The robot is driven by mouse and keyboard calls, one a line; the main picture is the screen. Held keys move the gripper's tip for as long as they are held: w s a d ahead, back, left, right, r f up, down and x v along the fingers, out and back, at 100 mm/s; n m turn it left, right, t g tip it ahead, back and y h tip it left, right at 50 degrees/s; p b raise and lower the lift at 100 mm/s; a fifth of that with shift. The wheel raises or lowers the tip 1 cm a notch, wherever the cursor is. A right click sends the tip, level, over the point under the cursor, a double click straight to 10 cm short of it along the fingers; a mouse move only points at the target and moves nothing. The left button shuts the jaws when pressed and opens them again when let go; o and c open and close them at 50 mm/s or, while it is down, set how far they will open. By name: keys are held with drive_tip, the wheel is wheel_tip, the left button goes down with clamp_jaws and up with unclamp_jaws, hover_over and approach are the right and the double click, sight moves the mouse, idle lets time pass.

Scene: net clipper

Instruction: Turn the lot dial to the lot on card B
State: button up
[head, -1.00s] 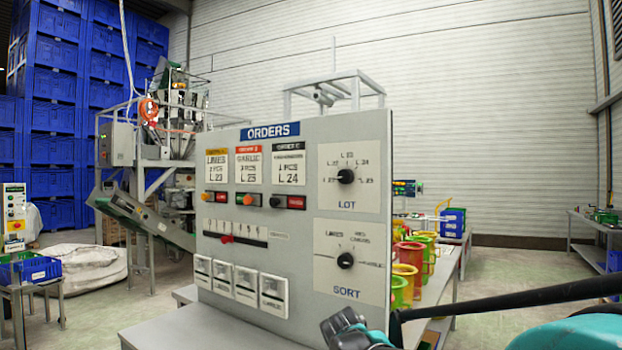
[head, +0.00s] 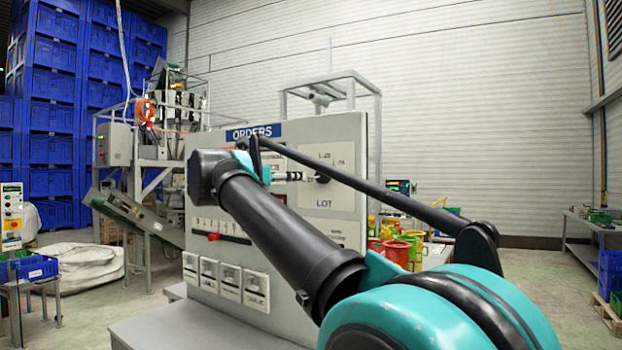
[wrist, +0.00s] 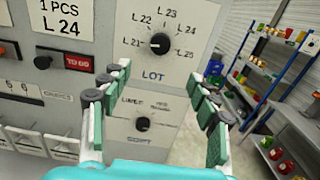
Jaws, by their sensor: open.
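The lot dial (wrist: 160,43) is a round black knob on a pale plate marked L21 to L25, above the word LOT. A pale mark shows on it, but I cannot tell surely which lot it points to. Card B on the orders panel (head: 345,128) is hidden behind my arm. The wrist view shows part of another card (wrist: 65,20), reading L24.
The sort dial (wrist: 142,124) sits below the lot dial, between my fingers in the wrist view. Shelves with colored bins (wrist: 275,70) stand beyond the panel's right side.

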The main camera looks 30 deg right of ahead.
sight(320, 176)
drive_tip(key=x, duration=1.6)
drive_tip(key=shift+d, duration=0.3)
drive_tip(key=c, duration=1.2)
drive_tip(key=shift+o, duration=0.2)
